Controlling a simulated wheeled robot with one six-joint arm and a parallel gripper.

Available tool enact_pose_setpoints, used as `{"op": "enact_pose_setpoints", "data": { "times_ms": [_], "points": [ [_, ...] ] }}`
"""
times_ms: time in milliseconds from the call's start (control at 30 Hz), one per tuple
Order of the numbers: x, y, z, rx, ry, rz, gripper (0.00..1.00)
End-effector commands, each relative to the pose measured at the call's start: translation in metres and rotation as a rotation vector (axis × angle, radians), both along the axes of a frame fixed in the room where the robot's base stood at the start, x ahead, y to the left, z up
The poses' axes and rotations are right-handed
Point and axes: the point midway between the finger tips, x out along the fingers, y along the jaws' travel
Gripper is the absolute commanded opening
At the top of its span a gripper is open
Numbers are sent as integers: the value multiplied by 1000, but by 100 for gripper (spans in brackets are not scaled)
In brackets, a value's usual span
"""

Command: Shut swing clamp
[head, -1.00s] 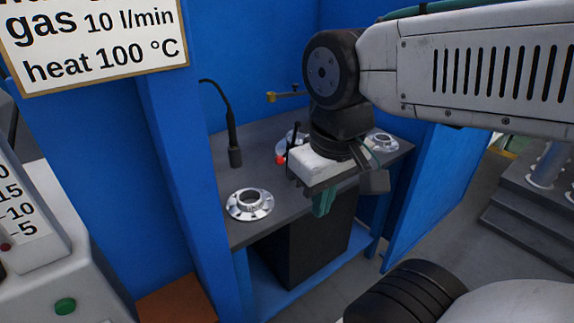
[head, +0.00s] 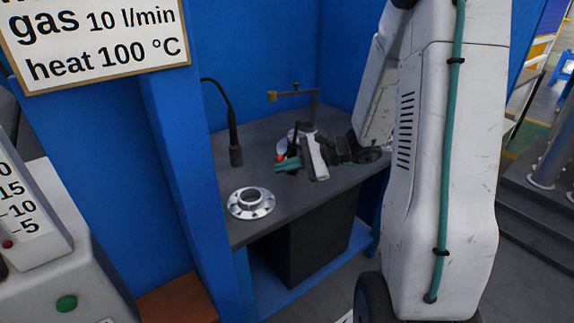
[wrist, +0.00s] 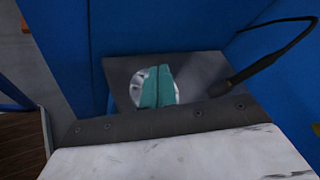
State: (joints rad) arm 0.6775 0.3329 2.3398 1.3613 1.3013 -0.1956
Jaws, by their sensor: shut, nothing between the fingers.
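A dark arm with a brass-coloured tip (head: 272,96) reaches left from a post at the back of the grey bench; I take it for the swing clamp. A red knob (head: 280,158) shows below it. My gripper (head: 284,165) has its teal fingers together, empty, pointing left beside the red knob. I cannot tell whether they touch it. My wrist hides most of the part behind it. In the wrist view the shut fingers (wrist: 157,88) cover the middle of a silver flanged piece (wrist: 138,80).
A silver flanged ring (head: 250,203) lies at the bench's front left, clear of my gripper. A black gooseneck (head: 234,135) stands behind it. Blue walls (head: 262,45) close in the bench.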

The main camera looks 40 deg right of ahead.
Motion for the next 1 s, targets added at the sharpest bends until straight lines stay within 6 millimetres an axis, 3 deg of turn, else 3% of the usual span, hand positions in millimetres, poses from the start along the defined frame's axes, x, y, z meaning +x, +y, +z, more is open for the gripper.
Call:
{"op": "enact_pose_setpoints", "data": {
  "times_ms": [33, 200, 333, 533, 833, 1000],
  "points": [
    [8, -26, -19, 55, 15, -100, 0],
    [21, -93, -65, 180, 29, -374, 0],
    [22, -124, -87, 227, 34, -496, 0],
    [22, -137, -96, 245, 35, -547, 0],
    [24, -134, -96, 244, 35, -542, 0],
    [40, -125, -100, 243, 36, -539, 0]
  ]
}}
